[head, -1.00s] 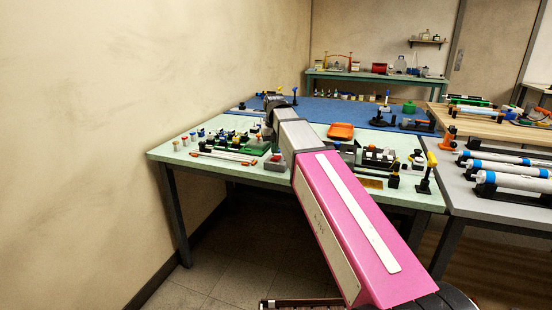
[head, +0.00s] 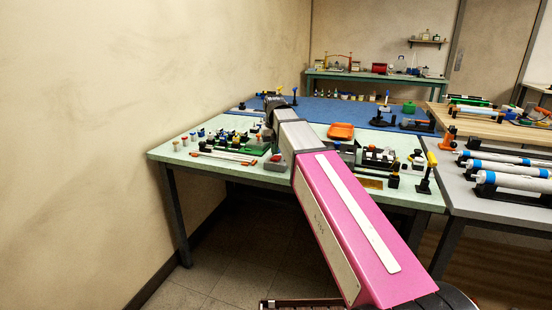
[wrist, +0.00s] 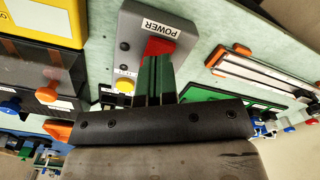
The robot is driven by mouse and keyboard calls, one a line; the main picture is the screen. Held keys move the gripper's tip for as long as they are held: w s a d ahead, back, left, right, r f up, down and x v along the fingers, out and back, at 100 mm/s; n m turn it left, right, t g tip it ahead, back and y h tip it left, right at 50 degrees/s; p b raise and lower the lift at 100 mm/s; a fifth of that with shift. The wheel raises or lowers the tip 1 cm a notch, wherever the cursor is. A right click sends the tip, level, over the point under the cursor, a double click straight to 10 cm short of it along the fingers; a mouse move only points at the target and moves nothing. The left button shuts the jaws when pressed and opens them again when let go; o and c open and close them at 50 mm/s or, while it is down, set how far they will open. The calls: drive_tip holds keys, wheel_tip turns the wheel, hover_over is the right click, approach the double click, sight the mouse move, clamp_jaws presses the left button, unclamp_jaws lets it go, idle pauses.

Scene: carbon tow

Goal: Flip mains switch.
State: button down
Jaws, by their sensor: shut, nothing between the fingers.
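In the wrist view a grey box (wrist: 135,48) labelled POWER carries a red switch (wrist: 158,46). A round yellow knob (wrist: 124,86) shows near the box's lower end. My gripper (wrist: 155,62) has its dark green fingers together, with nothing between them. The fingertips are at the red switch and cover part of it; whether they touch it I cannot tell. In the head view the grey box (head: 275,163) sits near the front edge of the pale green bench, left of my arm. The gripper's fingers cannot be made out there.
The pale green bench (head: 225,177) holds small fixtures on both sides of my arm. In the wrist view, yellow and dark boxes (wrist: 35,70) with knobs stand left. A rail with orange ends (wrist: 260,72) and a green plate (wrist: 205,95) lie right. A wall (head: 80,130) bounds the left.

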sight(275, 159)
drive_tip(key=shift+f, duration=1.1)
idle(0.6)
drive_tip(key=shift+r, duration=3.5)
